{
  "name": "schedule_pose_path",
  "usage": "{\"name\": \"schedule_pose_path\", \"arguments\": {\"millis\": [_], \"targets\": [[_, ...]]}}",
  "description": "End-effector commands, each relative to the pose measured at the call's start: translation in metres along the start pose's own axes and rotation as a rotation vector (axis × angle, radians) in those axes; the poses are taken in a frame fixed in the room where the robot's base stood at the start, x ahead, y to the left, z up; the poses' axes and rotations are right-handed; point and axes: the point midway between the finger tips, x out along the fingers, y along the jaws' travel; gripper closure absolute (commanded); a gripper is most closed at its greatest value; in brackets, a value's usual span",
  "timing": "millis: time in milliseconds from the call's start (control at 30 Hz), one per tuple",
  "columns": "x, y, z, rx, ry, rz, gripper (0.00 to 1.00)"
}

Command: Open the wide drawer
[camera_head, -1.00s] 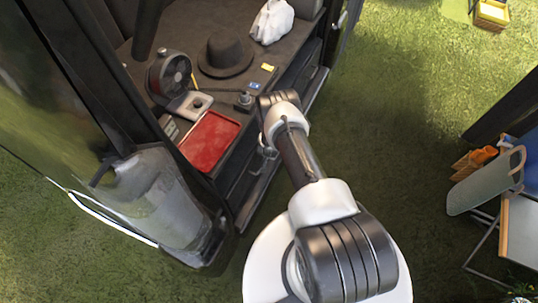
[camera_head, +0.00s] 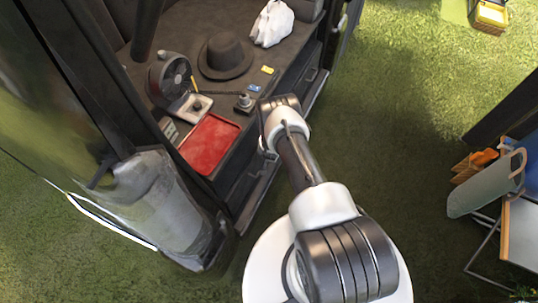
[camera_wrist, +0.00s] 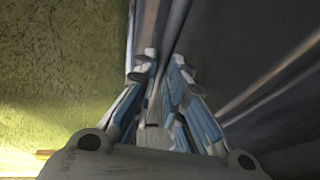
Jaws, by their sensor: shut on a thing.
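The drawer unit is built under the dark counter in the back of a vehicle, and its dark front (camera_head: 238,186) shows to the left of my arm. The arm hides part of the front, and I cannot tell from the head view how far the wide drawer stands out. In the wrist view my gripper (camera_wrist: 163,66) has its two blue-and-white fingers close together at a long narrow grey edge or bar (camera_wrist: 176,22). It is shut on this, which looks like the drawer's handle; the contact itself is blurred.
On the counter are a red tray (camera_head: 209,143), a dark hat (camera_head: 225,57), a round black device (camera_head: 170,76) and a white bag (camera_head: 272,23). A folding chair (camera_head: 487,186) and table stand at the right. Grass between them is clear.

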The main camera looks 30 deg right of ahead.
Motion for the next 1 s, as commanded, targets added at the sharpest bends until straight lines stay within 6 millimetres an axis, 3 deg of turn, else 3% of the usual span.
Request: {"name": "schedule_pose_path", "arguments": {"millis": [567, 767, 1000], "targets": [[-0.002, 0.007, -0.001, 0.001, -0.001, 0.002, 1.00], [-0.009, 0.036, -0.004, 0.004, -0.002, 0.004, 1.00], [-0.020, 0.096, -0.008, 0.008, -0.001, 0.005, 1.00]]}}
